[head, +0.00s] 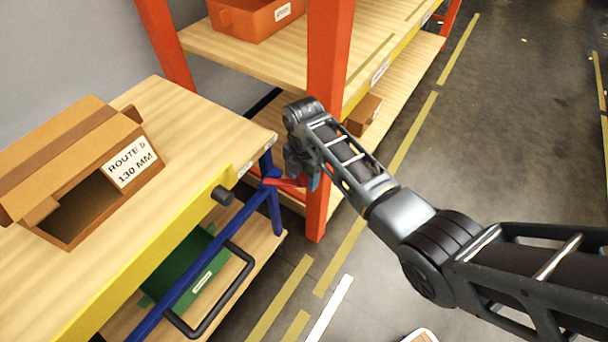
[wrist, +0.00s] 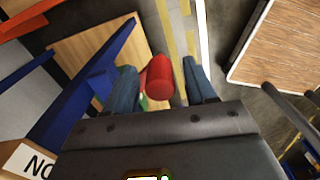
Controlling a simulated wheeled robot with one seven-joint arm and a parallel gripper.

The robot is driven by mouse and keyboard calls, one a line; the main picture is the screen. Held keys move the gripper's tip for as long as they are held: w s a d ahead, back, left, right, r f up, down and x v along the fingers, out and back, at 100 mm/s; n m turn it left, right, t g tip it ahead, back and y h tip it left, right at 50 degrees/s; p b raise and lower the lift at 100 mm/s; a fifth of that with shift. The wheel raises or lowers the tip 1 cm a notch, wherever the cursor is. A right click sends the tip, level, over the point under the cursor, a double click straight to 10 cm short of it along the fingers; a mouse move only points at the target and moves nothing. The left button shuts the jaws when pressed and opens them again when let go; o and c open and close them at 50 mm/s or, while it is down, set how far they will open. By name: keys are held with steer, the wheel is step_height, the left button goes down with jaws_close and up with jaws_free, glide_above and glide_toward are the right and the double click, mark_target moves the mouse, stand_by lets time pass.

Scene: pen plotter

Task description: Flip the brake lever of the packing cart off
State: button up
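The packing cart (head: 190,120) has a wooden top with a yellow edge and a blue frame (head: 200,262). Its red brake lever (head: 288,182) sticks out to the right from the blue corner post in the head view. My gripper (head: 302,172) is at the lever's outer end, pointing down, and partly hides it. In the wrist view the lever's round red end (wrist: 158,77) lies between the two blue-grey fingers of my gripper (wrist: 163,84). A narrow gap shows on each side of it, so the gripper looks open around the lever.
An open cardboard box (head: 85,150) stands on the cart top, and a green bin (head: 185,270) on its lower shelf. A black handle (head: 240,285) juts from the cart's front. An orange rack post (head: 328,110) stands close behind my gripper.

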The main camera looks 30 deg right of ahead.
jaws_close()
stand_by(0.3)
stand_by(0.3)
